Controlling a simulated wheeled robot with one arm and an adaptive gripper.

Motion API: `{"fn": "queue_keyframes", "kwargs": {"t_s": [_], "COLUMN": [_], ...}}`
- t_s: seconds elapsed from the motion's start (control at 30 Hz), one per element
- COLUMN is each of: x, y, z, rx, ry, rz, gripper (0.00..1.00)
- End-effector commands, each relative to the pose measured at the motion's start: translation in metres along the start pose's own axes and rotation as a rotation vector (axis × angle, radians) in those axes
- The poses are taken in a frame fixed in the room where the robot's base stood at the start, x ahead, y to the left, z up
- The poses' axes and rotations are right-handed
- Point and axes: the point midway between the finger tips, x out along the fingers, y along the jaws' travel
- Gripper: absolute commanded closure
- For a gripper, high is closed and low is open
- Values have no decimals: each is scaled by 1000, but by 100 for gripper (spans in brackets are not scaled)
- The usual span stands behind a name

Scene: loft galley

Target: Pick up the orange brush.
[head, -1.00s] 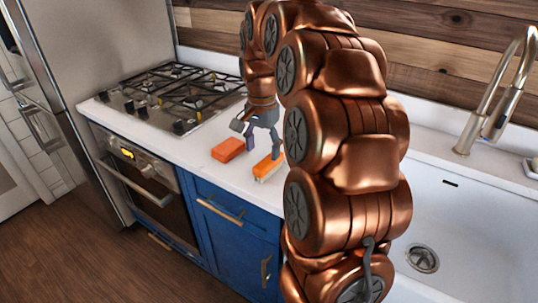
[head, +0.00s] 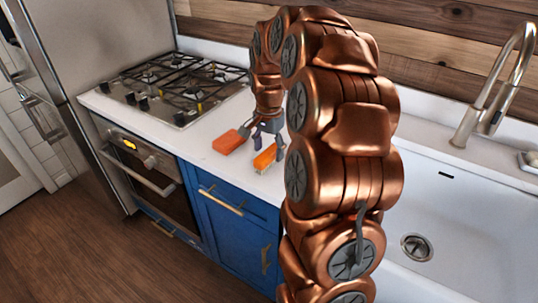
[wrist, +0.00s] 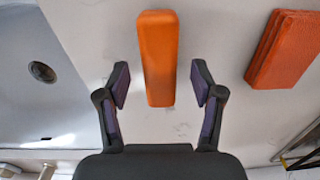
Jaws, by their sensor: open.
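The orange brush (head: 265,158) lies on the white counter near its front edge, with a pale side showing under its orange top in the head view. In the wrist view the brush (wrist: 157,58) is a long orange block pointing away from my gripper. My gripper (wrist: 160,82) is open, with one finger on each side of the brush's near end and a gap to each. In the head view my gripper (head: 268,138) is low over the counter at the brush. I cannot tell whether the fingertips are down at its height.
A second orange block (head: 231,141), flat and brick-like, lies on the counter to the left; in the wrist view this block (wrist: 283,50) is at the right. A gas hob (head: 175,85) is further left. A white sink (head: 465,215) with a tall tap (head: 495,95) is at the right.

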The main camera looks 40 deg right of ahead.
Motion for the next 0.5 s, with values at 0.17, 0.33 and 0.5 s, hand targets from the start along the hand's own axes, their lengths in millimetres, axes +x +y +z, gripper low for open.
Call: {"fn": "queue_keyframes", "kwargs": {"t_s": [0.17, 0.33, 0.5], "x": [17, 18, 18], "y": [1, 0, 0], "z": [1, 0, 0], "rx": [-2, -1, -1], "ry": [-2, -1, -1], "rz": [2, 1, 0], "gripper": [33, 33, 46]}}
